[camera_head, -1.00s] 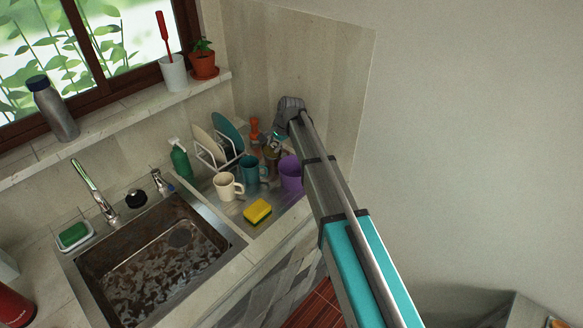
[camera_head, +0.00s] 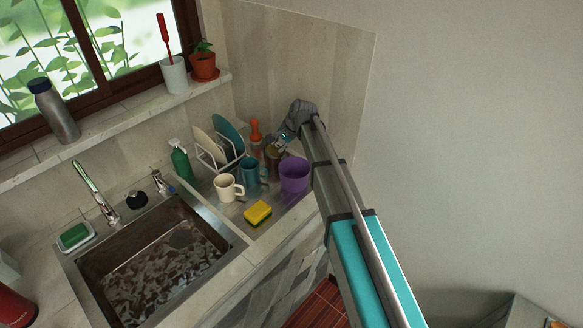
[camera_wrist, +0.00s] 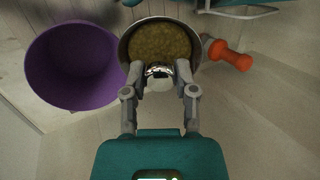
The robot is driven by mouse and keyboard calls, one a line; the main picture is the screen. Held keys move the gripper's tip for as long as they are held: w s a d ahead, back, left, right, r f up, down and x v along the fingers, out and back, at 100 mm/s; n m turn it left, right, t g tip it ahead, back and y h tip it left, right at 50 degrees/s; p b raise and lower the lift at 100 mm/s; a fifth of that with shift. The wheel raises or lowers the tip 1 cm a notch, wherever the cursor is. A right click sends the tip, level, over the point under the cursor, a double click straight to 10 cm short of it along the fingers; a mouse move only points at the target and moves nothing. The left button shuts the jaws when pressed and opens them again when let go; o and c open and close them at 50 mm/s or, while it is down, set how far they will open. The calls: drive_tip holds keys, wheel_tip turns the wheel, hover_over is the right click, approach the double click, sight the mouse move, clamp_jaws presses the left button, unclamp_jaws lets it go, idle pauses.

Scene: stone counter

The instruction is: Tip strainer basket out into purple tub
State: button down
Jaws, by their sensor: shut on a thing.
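My gripper (camera_wrist: 161,95) is shut on the rim of the metal strainer basket (camera_wrist: 128,38) in the wrist view. The basket holds yellowish-brown contents (camera_wrist: 160,40) and looks upright. In the head view the basket with its contents (camera_head: 272,152) is partly hidden behind my gripper (camera_head: 280,146). The purple tub (camera_head: 294,175) stands on the metal drainboard in front of the basket.
An orange-handled tool (camera_head: 255,131) is close beside the basket. A teal mug (camera_head: 251,171), a cream mug (camera_head: 225,187), a yellow sponge (camera_head: 257,213) and a dish rack with plates (camera_head: 216,142) stand nearby. The sink (camera_head: 160,262) is to the left.

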sight(277, 154)
drive_tip(key=shift+s+d+r+t+y+b, duration=0.1)
drive_tip(key=shift+s+d+t+y+b, duration=0.1)
drive_tip(key=shift+d+y+b, duration=0.25)
drive_tip(key=shift+s+d+t+y+b, duration=0.1)
drive_tip(key=shift+s+d+y, duration=0.15)
drive_tip(key=shift+d, duration=0.25)
drive_tip(key=shift+s+d+f+t+y+b, duration=0.2)
drive_tip(key=shift+d+f+t+y+b, duration=0.4)
drive_tip(key=shift+b, duration=1)
drive_tip(key=shift+s+d+t+y+b, duration=0.15)
drive_tip(key=shift+d+y+b, duration=0.1)
drive_tip(key=shift+y+b, duration=0.5)
drive_tip(key=shift+d+t+y+b, duration=0.15)
drive_tip(key=shift+d+y+b, duration=0.05)
drive_tip(key=shift+y+b, duration=0.55)
drive_tip(key=shift+s+d+f+t+y+b, duration=0.2)
drive_tip(key=shift+d+t+y+b, duration=0.3)
drive_tip(key=shift+y+b, duration=1.1)
idle(0.5)
drive_tip(key=shift+s+d+t+y+b, duration=0.35)
drive_tip(key=shift+d+b, duration=0.45)
drive_tip(key=shift+b, duration=1.15)
drive_tip(key=shift+s+d+f+b, duration=0.1)
drive_tip(key=shift+b, duration=0.5)
